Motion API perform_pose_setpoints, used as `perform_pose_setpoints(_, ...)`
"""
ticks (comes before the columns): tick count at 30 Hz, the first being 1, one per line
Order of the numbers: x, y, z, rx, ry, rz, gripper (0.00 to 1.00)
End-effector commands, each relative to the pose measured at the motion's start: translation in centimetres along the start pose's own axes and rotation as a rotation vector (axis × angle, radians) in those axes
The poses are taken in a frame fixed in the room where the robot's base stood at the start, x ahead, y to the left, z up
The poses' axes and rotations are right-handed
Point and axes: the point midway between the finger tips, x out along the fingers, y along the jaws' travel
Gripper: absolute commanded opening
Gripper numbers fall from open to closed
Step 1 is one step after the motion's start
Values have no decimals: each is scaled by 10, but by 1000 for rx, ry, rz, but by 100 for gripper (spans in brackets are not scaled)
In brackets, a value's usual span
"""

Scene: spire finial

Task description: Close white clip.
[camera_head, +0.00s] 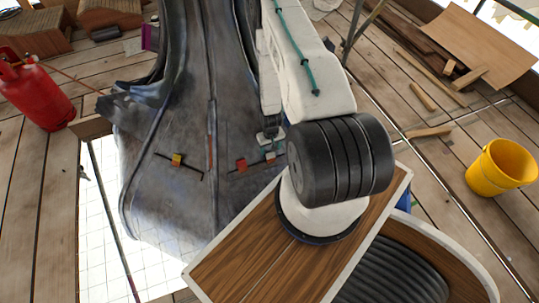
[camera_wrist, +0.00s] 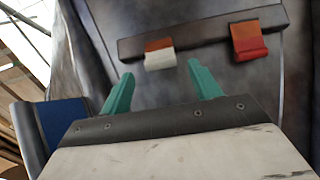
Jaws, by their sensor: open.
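The white clip (camera_wrist: 160,59) has an orange-brown upper part and sits on the left part of a dark bar (camera_wrist: 206,31) fixed to the grey metal surface. In the head view the white clip (camera_head: 270,157) is small, at the bar's right end. My gripper (camera_wrist: 159,70) is open, its two green fingers apart and pointing at the clip, one tip to each side in the picture. Nothing is between them, and I cannot tell any contact. In the head view my gripper (camera_head: 269,137) is just above the clip. I cannot tell whether the clip is open.
A red clip (camera_wrist: 249,40) sits on the same bar, right of the white one. Another bar with a yellow clip (camera_head: 177,160) is farther left on the spire (camera_head: 175,205). A red gas cylinder (camera_head: 38,92) and a yellow bucket (camera_head: 500,168) stand on the plank floor.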

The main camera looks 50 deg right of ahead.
Motion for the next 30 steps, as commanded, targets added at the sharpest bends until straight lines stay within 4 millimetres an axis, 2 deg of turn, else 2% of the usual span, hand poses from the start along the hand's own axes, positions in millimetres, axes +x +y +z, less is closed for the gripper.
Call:
perform_pose_setpoints(6, 37, -1, 2, -1, -3, 0, 63)
perform_pose_setpoints(10, 52, -2, 1, -2, -2, 0, 63)
perform_pose_setpoints(15, 59, -2, 0, -3, -2, 0, 63)
perform_pose_setpoints(21, 60, -2, 0, -3, -2, 0, 63)
perform_pose_setpoints(22, 60, -2, 0, -3, -2, 0, 60)
perform_pose_setpoints(24, 59, -2, 0, -3, -2, 0, 40)
perform_pose_setpoints(27, 59, -2, 0, -3, -2, 0, 18)
perform_pose_setpoints(30, 59, -2, 0, -3, -3, 0, 18)
